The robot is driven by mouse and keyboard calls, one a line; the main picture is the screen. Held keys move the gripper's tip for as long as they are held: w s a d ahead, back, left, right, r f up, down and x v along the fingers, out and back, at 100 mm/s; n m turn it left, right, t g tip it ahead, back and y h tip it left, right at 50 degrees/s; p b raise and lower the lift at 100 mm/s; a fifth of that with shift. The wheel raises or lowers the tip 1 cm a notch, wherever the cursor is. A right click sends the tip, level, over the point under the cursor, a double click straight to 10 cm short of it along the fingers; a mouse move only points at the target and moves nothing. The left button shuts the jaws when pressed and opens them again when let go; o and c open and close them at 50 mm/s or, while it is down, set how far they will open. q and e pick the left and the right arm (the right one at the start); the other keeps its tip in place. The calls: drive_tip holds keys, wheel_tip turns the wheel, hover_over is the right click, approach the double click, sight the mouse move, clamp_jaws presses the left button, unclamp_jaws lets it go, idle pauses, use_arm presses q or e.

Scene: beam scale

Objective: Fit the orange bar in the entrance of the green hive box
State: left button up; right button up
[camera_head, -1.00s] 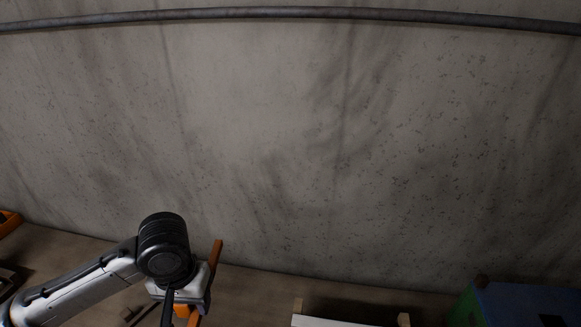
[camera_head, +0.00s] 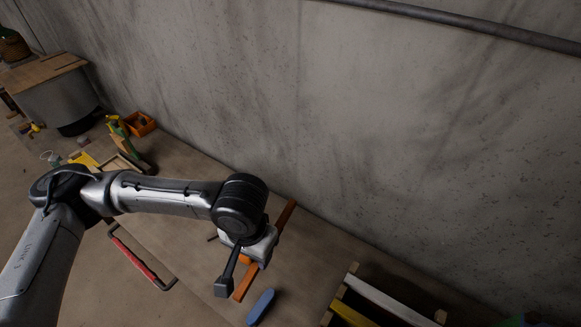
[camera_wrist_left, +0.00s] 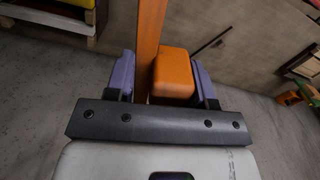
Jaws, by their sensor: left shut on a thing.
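The orange bar (camera_head: 285,218) is long and thin and sticks out on both sides of my left gripper (camera_head: 256,262) in the head view. In the left wrist view, the bar (camera_wrist_left: 151,25) and an orange block (camera_wrist_left: 172,72) beside it lie between the two purple fingers of the gripper (camera_wrist_left: 163,78). The gripper is shut on the bar by its block; whether bar and block are one piece is unclear. The bar is over the bench, its height hard to tell. Only a sliver of what may be the green hive box (camera_head: 517,320) shows at the bottom right; its entrance is hidden.
A wooden frame with white (camera_head: 385,301) and yellow (camera_head: 350,314) bars stands right of the gripper. A blue object (camera_head: 261,306) lies in front. A red-handled tool (camera_head: 138,259) is at the bench's left edge. An orange tray (camera_head: 140,123) sits farther left. The concrete wall (camera_head: 400,130) bounds the back.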

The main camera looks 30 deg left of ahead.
use_arm(q)
drive_tip(key=s+a+f+n+b, duration=0.15)
drive_tip(key=f+b, duration=0.25)
drive_tip(key=f, duration=0.5)
drive_tip(key=s+a+f+n+b, duration=0.1)
drive_tip(key=s+a+f+b, duration=0.25)
drive_tip(key=f, duration=0.65)
drive_tip(key=s+a+f+n+b, duration=0.1)
drive_tip(key=s+f+b, duration=0.1)
drive_tip(key=f+b, duration=0.5)
drive_tip(key=w+a+f+n, duration=0.25)
drive_tip(key=a+f, duration=0.25)
drive_tip(key=f, duration=0.4)
drive_tip(key=w+a+f+n, duration=0.2)
drive_tip(key=w+a+n, duration=0.6)
drive_tip(key=w+n, duration=0.2)
drive_tip(key=shift+f, duration=0.2)
drive_tip(key=shift+a, duration=0.1)
